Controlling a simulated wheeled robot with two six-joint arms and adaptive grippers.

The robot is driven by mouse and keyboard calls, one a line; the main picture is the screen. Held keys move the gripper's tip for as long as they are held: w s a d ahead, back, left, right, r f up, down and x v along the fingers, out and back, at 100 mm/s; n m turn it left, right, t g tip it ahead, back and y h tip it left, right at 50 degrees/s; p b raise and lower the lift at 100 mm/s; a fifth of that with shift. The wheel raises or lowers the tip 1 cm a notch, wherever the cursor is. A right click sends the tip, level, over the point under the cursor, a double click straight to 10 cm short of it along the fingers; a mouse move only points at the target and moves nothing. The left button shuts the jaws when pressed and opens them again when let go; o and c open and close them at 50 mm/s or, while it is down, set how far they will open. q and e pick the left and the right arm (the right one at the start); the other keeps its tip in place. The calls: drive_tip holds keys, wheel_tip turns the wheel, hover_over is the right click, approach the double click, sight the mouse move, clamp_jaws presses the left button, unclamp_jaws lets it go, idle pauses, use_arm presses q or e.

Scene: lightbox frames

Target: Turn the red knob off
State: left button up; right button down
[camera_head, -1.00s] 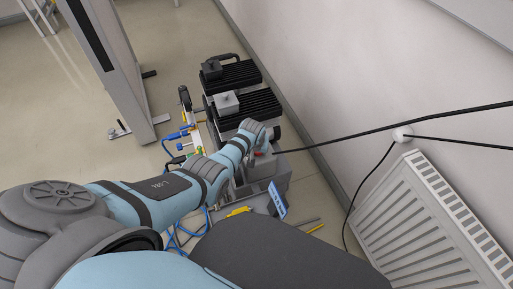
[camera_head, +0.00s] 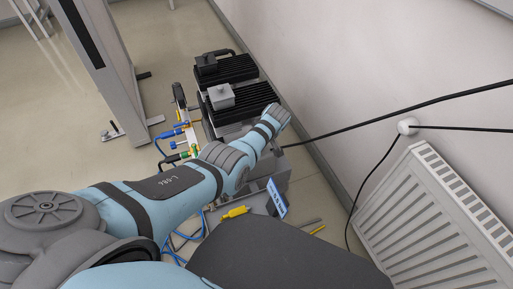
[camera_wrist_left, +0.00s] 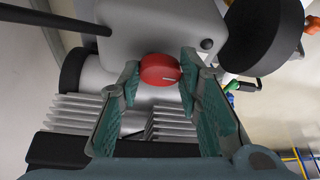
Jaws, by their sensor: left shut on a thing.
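The red knob (camera_wrist_left: 160,71) sits on a light grey machine housing (camera_wrist_left: 150,25), in the upper middle of the left wrist view. A short pale mark shows on its face, towards the right. My left gripper (camera_wrist_left: 159,62) has its two green-padded fingers on either side of the knob and is shut on it. In the head view my left arm reaches over the machine, and its wrist hides the knob and the fingers. My right gripper is in neither view.
Dark finned machines (camera_head: 240,104) stand in a row behind my wrist. A white radiator (camera_head: 425,215) and black cables are at the right by the wall. A yellow tool (camera_head: 236,212) and a blue-white card (camera_head: 277,198) lie nearer. Open floor is at left.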

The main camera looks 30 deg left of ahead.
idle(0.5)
use_arm(q)
drive_tip(key=o, duration=1.1)
drive_tip(key=shift+o, duration=0.2)
drive_tip(key=shift+r, duration=0.1)
drive_tip(key=shift+d+r, duration=0.2)
drive_tip(key=shift+r, duration=0.1)
drive_tip(key=v, duration=1.1)
